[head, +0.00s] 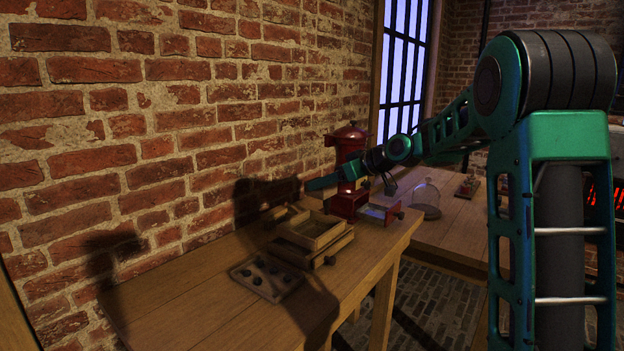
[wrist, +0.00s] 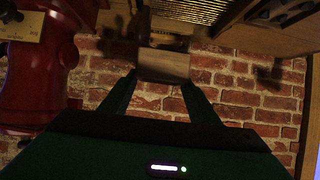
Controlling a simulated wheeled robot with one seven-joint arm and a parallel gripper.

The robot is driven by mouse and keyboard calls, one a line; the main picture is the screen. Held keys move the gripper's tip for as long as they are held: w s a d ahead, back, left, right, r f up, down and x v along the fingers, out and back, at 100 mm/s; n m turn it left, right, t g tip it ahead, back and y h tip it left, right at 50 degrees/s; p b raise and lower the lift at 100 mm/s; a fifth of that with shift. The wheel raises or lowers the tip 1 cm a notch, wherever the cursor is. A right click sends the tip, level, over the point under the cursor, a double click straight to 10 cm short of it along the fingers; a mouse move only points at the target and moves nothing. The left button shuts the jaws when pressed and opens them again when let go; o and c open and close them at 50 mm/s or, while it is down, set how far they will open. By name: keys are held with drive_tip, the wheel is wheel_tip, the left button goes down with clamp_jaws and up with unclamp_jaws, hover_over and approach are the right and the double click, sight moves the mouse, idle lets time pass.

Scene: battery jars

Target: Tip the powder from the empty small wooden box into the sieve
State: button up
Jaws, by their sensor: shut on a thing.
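My gripper (wrist: 160,84) is shut on the small wooden box (wrist: 163,66), which sits between its fingertips in the wrist view. That view is upside down, and the box's plain face is towards me. Its opening and any powder are hidden. The sieve's mesh (wrist: 205,12) shows beyond the box at the top edge. In the head view the sieve (head: 333,238) is a wooden frame on the table, and my gripper (head: 322,182) is above it, beside the red machine. I cannot clearly make out the held box in the head view.
The red machine (head: 348,165) stands right behind the sieve; it also fills the left of the wrist view (wrist: 35,75). A tray (head: 240,272) with several dark lumps lies in front-left. The brick wall is close behind. The table's left part (head: 165,295) is clear. A glass dome (head: 426,198) stands farther right.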

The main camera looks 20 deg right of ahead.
sight(317, 197)
drive_tip(key=shift+w, duration=0.15)
drive_tip(key=shift+a, duration=0.1)
drive_tip(key=shift+a+n+t+h, duration=0.5)
drive_tip(key=shift+n+t+h, duration=0.25)
drive_tip(key=shift+n, duration=0.35)
drive_tip(key=n, duration=0.1)
drive_tip(key=n+t+h, duration=0.1)
drive_tip(key=s+a+n+t+h, duration=0.1)
drive_tip(key=shift+f, duration=0.35)
drive_tip(key=n+t, duration=0.1)
drive_tip(key=n+t+h, duration=0.1)
drive_tip(key=n, duration=0.1)
drive_tip(key=a+f+n+t, duration=0.1)
drive_tip(key=shift+s+n+h, duration=0.25)
drive_tip(key=shift+s+n, duration=0.05)
drive_tip(key=shift+s, duration=0.1)
drive_tip(key=shift+s+a+f+n+t, duration=0.2)
drive_tip(key=shift+n+t, duration=0.2)
drive_tip(key=shift+n, duration=0.3)
drive_tip(key=shift+s+a+f+n+t, duration=0.15)
drive_tip(key=shift+n+t, duration=0.2)
drive_tip(key=shift+n, duration=0.35)
drive_tip(key=shift+s+a+f+n+t, duration=0.1)
drive_tip(key=shift+a+n+t, duration=0.1)
drive_tip(key=shift+n+t, duration=0.35)
drive_tip(key=shift+r+n, duration=0.1)
drive_tip(key=shift+n, duration=0.15)
drive_tip(key=shift+g, duration=0.25)
